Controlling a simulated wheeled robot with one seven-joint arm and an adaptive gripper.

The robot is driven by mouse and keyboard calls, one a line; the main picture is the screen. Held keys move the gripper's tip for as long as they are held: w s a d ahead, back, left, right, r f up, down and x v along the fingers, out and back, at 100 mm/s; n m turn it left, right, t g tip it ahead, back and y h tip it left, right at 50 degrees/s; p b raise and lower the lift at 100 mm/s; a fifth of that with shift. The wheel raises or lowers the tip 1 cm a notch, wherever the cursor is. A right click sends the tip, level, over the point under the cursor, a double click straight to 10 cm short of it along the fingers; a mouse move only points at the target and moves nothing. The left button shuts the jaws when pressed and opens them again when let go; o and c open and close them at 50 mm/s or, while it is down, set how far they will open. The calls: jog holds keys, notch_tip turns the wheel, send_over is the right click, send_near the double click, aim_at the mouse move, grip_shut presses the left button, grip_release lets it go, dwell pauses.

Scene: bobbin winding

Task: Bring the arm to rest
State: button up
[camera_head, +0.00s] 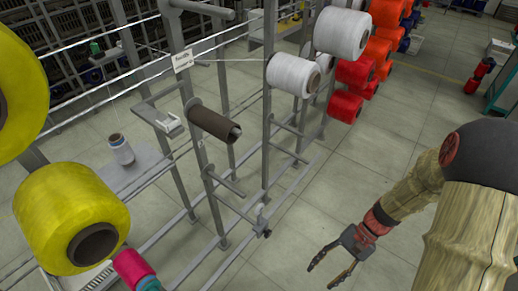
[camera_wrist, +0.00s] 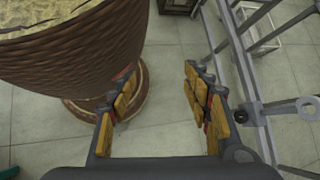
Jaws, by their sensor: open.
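My arm (camera_head: 410,190) reaches in from the right side of the head view, bent and pointing down and left. My gripper (camera_head: 330,272) hangs over the bare tiled floor, to the right of the bobbin rack. In the wrist view my gripper (camera_wrist: 165,112) has its two fingers spread apart, with only floor tiles between them. It is open and empty, and touches nothing that I can see.
The grey rack (camera_head: 268,110) carries a brown tube (camera_head: 214,122), white bobbins (camera_head: 292,75) and yellow bobbins (camera_head: 70,215). Red bobbins (camera_head: 346,106) hang farther back. In the wrist view, rack bars (camera_wrist: 240,70) stand close to the right. Open floor (camera_head: 345,190) lies between rack and arm.

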jog(key=w+d+r+n+t+h, duration=0.1)
jog(key=d+r+n+t+h, duration=0.15)
jog(key=r, duration=0.55)
jog(key=w+d+r+n+t+h, duration=0.15)
jog(key=r+h, duration=0.25)
jog(key=r, duration=0.4)
jog(key=s+a+r+n+t, duration=0.1)
jog(key=a+r+n+t, duration=0.1)
jog(key=r, duration=0.5)
jog(key=s+a+r+n+t, duration=0.1)
jog(key=a+r+n+t, duration=0.1)
jog(key=r, duration=0.6)
jog(key=shift+a+t+h+p, duration=0.3)
jog(key=shift+a+t+h, duration=0.2)
jog(key=shift+t, duration=0.5)
